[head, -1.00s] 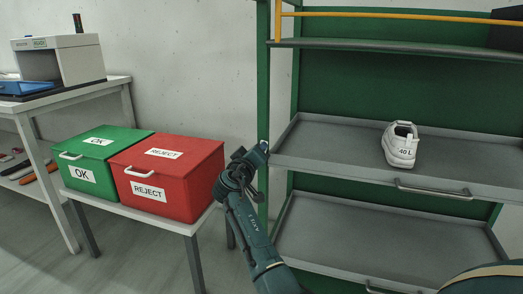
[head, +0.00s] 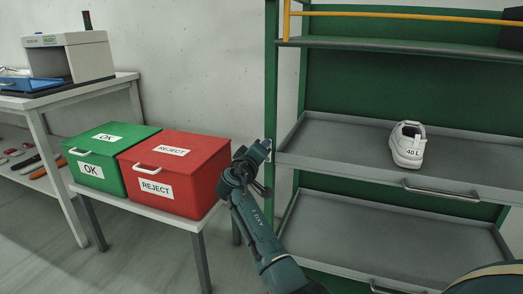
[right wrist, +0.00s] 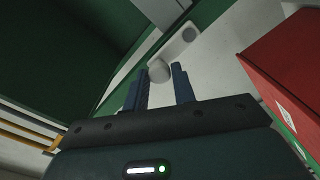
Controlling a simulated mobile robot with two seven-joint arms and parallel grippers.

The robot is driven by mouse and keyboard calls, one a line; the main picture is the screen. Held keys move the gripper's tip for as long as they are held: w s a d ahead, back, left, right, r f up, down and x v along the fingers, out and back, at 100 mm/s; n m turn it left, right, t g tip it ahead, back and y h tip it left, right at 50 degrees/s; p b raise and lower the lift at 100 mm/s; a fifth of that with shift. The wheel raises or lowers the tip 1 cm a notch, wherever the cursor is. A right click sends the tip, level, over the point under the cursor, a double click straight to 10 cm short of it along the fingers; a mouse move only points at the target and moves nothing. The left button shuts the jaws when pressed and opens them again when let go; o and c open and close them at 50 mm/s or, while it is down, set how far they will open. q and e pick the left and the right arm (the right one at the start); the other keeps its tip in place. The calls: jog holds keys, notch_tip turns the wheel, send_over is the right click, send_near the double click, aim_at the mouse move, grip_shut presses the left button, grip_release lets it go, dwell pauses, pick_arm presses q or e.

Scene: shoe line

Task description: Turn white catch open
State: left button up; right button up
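The white catch (right wrist: 176,50) shows in the right wrist view as a pale plate with a round grey spot at one end and a round knob at the other. It is on or near the green rack post. My right gripper (right wrist: 160,72) is open, with its two dark blue fingers apart and the knob just beyond or between the tips. I cannot tell whether they touch it. In the head view my right gripper (head: 264,148) is beside the green post (head: 271,80), and the catch is mostly hidden there. My left gripper is not in view.
The red REJECT box (head: 175,170) and green OK box (head: 105,150) stand on a small table left of my right arm. The rack's grey shelf (head: 340,145) holds a white shoe (head: 407,145). A bench (head: 110,82) with a scanner-like machine (head: 65,55) is at far left.

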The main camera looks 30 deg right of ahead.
jog(key=o, duration=0.3)
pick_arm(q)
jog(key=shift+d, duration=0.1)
pick_arm(e)
jog(key=shift+o, duration=0.2)
pick_arm(q)
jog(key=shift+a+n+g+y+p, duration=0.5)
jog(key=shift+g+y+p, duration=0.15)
jog(key=shift+p, duration=0.4)
pick_arm(e)
jog(key=v, duration=1.3)
jog(key=shift+s+a, duration=0.1)
jog(key=shift+a, duration=0.1)
